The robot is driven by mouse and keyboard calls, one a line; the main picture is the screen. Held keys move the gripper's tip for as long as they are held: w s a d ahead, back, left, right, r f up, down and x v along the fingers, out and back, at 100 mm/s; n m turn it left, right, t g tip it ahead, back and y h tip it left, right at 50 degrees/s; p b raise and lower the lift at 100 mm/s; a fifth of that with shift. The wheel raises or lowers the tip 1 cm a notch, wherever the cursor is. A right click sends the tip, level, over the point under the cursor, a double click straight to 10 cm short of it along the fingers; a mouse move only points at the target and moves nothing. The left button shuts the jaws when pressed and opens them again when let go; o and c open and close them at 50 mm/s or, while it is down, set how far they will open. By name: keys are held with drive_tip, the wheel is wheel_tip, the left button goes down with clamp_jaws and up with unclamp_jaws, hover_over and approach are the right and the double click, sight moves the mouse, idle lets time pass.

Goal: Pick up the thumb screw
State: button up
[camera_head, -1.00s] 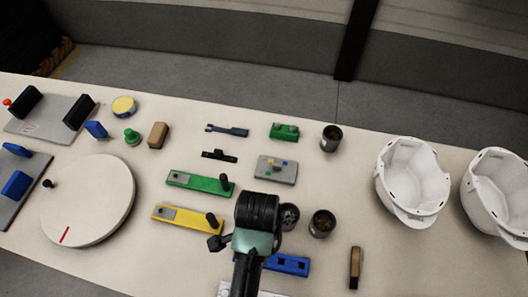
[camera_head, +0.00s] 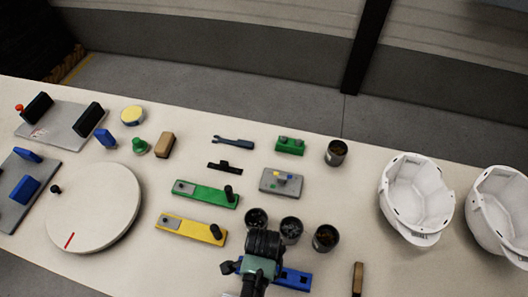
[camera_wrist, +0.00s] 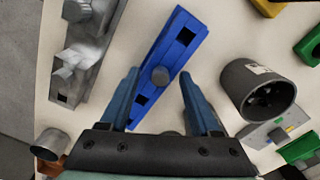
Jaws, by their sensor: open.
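A small grey round knob (camera_wrist: 160,76), which looks like the thumb screw, sits on a blue block (camera_wrist: 184,38) in the wrist view. I cannot tell for certain that it is the screw. My gripper (camera_wrist: 158,82) is open and empty, with one finger on each side of the knob in the picture. The gap in height is unclear. In the head view the blue block (camera_head: 295,279) shows at the bottom, partly hidden by my arm. The knob and fingertips cannot be made out there.
A dark cup (camera_wrist: 260,92) stands right of the fingers and a grey metal fixture (camera_wrist: 88,52) lies to the left. In the head view are a yellow block (camera_head: 190,229), a round white turntable (camera_head: 95,205) and a white helmet shell (camera_head: 416,200).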

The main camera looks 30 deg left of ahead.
clamp_jaws()
drive_tip(key=shift+r, duration=0.15)
wheel_tip(320, 180, up, 10)
idle(0.7)
wheel_tip(320, 180, up, 2)
drive_tip(key=p, duration=0.3)
drive_tip(key=shift+r, duration=0.25)
